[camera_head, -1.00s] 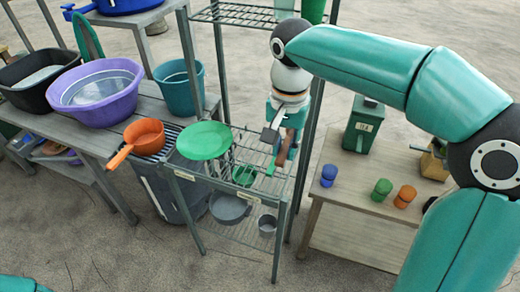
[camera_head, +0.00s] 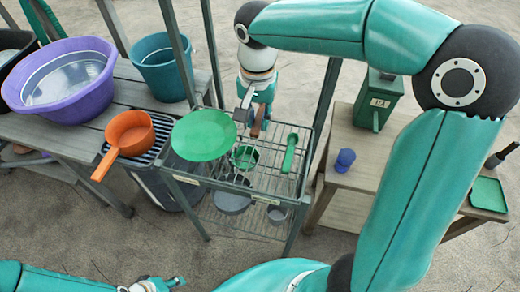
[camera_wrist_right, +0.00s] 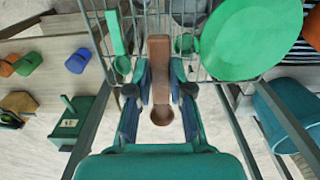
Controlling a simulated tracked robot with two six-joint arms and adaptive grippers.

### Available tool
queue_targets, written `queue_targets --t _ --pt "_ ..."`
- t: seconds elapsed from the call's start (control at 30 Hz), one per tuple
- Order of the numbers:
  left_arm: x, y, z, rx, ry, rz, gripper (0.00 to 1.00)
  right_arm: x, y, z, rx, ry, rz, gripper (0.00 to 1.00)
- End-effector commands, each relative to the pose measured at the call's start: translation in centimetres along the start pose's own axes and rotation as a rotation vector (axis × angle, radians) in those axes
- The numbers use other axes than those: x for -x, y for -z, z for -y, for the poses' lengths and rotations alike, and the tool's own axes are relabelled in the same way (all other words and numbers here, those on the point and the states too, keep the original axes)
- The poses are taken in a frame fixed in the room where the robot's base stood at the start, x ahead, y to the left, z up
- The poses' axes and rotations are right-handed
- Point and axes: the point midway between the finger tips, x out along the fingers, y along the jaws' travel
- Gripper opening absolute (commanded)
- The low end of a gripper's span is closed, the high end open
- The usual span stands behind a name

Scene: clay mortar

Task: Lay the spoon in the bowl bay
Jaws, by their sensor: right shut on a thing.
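My right gripper (camera_head: 252,114) is shut on a brown spoon (camera_head: 258,121) above the wire rack (camera_head: 307,150), just right of the round green plate (camera_head: 203,135). In the right wrist view the brown spoon (camera_wrist_right: 160,75) lies lengthwise between the fingers, its rounded end toward the palm. The rack's bays are formed by thin wires; which one is the bowl bay I cannot tell. A green cup (camera_head: 245,157) sits in the rack below the gripper. A green ladle-like utensil (camera_head: 290,153) lies at its right side. My left gripper (camera_head: 160,284) shows small at the bottom edge, its fingers unclear.
Left of the rack are an orange pan (camera_head: 130,133), a purple tub (camera_head: 60,78) and a teal bucket (camera_head: 165,72). Grey pans (camera_head: 234,196) sit on the lower shelf. At right, a table holds a blue cup (camera_head: 345,160) and a green box (camera_head: 377,100). Rack posts stand near my arm.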

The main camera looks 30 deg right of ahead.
Motion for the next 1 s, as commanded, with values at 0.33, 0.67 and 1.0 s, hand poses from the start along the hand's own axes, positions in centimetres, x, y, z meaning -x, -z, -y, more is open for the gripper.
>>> queue_targets --t 0.33,0.67,1.0 --pt "-0.6 0.0 0.2 0.000 0.000 -0.001 0.40 -7.9 0.0 -0.3 -0.007 -0.002 0.003 0.01" --pt "-0.8 0.0 0.3 0.000 0.000 -0.001 0.40 -11.0 0.0 -0.3 -0.008 -0.002 0.003 0.01" --pt "-0.8 0.0 0.3 0.000 0.000 -0.001 0.40 -13.0 0.1 -0.3 -0.010 0.001 0.000 0.01"
